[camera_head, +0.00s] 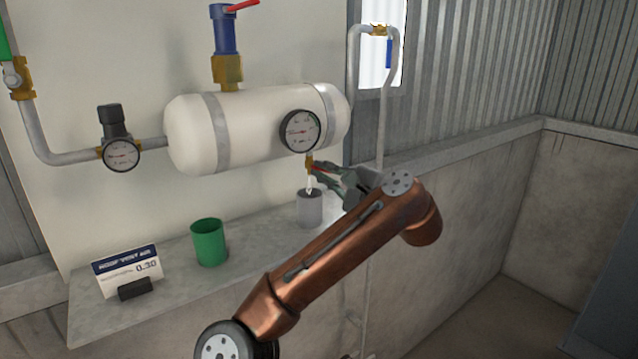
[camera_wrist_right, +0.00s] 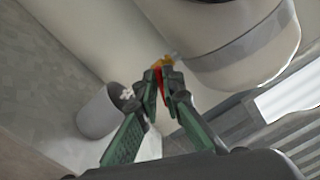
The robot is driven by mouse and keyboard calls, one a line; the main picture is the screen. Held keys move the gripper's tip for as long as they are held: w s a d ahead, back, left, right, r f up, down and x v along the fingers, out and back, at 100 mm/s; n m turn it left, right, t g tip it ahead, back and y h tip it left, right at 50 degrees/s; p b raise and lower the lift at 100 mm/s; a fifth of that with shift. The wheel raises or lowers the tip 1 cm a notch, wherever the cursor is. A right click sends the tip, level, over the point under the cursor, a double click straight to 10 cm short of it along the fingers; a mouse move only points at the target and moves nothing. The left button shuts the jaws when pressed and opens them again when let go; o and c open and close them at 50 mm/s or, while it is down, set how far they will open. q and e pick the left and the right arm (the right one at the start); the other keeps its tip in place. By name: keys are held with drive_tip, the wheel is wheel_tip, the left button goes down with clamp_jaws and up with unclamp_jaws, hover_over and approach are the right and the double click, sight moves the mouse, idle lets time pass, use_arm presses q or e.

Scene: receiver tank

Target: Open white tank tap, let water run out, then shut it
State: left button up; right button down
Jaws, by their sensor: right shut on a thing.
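The white tank (camera_head: 255,130) is mounted on the wall and carries a round gauge (camera_head: 300,131). A small brass tap (camera_head: 310,161) hangs under the tank's right part, below the gauge. My right gripper (camera_head: 318,172) is at the tap, shut on its red handle (camera_wrist_right: 158,84), which shows between the fingers in the right wrist view. A pale stream of water (camera_head: 309,185) runs down from the tap into the grey cup (camera_head: 310,210) beneath it. The cup also shows in the right wrist view (camera_wrist_right: 97,115). My left gripper is out of view.
A blue valve with a red lever (camera_head: 224,35) tops the tank. A regulator with a gauge (camera_head: 121,152) sits on the left pipe.

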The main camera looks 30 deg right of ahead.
drive_tip(key=shift+f+n+b, duration=0.2)
drive_tip(key=shift+n+b, duration=1)
drive_tip(key=shift+n, duration=1.3)
drive_tip(key=c, duration=2.1)
unclamp_jaws()
drive_tip(key=shift+r, duration=0.1)
drive_tip(key=shift+s, duration=0.1)
